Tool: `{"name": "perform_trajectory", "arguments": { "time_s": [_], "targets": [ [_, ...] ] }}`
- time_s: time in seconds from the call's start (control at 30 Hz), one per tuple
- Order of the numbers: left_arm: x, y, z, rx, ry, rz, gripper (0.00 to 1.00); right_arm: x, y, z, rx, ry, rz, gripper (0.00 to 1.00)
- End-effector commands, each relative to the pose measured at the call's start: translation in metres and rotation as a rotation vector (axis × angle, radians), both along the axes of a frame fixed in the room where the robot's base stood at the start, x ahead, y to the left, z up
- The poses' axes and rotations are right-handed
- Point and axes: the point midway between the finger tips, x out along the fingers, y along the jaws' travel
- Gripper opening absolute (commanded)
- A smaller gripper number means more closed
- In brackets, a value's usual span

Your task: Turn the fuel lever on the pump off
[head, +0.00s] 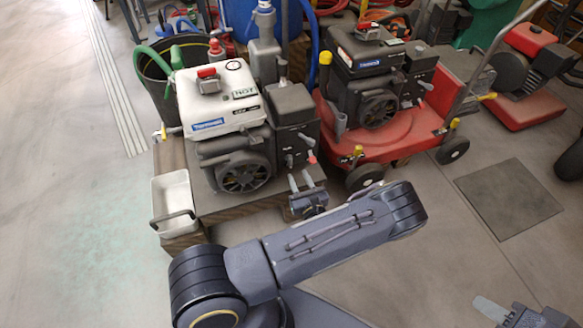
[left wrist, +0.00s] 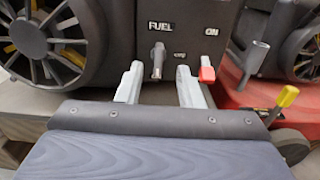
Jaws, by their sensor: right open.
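The pump (head: 222,100), with a white tank and black engine, stands on a wooden platform. Its dark front panel (left wrist: 185,25) carries a FUEL label (left wrist: 161,26) and an ON label (left wrist: 210,31). A grey lever (left wrist: 157,58) hangs below FUEL. A red-ended lever (left wrist: 207,72) hangs below ON, right of the grey one. My left gripper (head: 301,182) is open in front of the panel. In the left wrist view its fingers (left wrist: 160,84) are apart, with the grey lever seen between them and the red lever just right of the right finger. My right gripper (head: 484,306) is open at the lower right, away from the pump.
A white tray (head: 172,194) sits at the platform's left corner. A black bucket with a green hose (head: 158,72) stands behind left. A red wheeled machine (head: 385,140) is close on the right, with a yellow-tipped lever (left wrist: 286,97). A dark floor mat (head: 508,197) lies farther right.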

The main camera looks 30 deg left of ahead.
Motion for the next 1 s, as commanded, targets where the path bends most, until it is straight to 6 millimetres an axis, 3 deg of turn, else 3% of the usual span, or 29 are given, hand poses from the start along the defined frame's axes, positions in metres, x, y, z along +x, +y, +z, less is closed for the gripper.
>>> {"name": "perform_trajectory", "arguments": {
  "time_s": [0.43,0.83,1.0],
  "targets": [
    [0.041,0.050,-0.002,-0.001,-0.001,0.003,0.34,0.000,0.000,-0.020,0.000,0.000,0.000,0.40],
    [0.047,0.057,0.000,-0.001,0.002,0.002,0.34,0.000,0.000,-0.021,0.000,0.000,0.000,0.40],
    [0.047,0.056,0.000,-0.001,0.002,0.002,0.11,0.000,0.000,-0.021,0.000,0.000,0.000,0.40]
  ]
}}
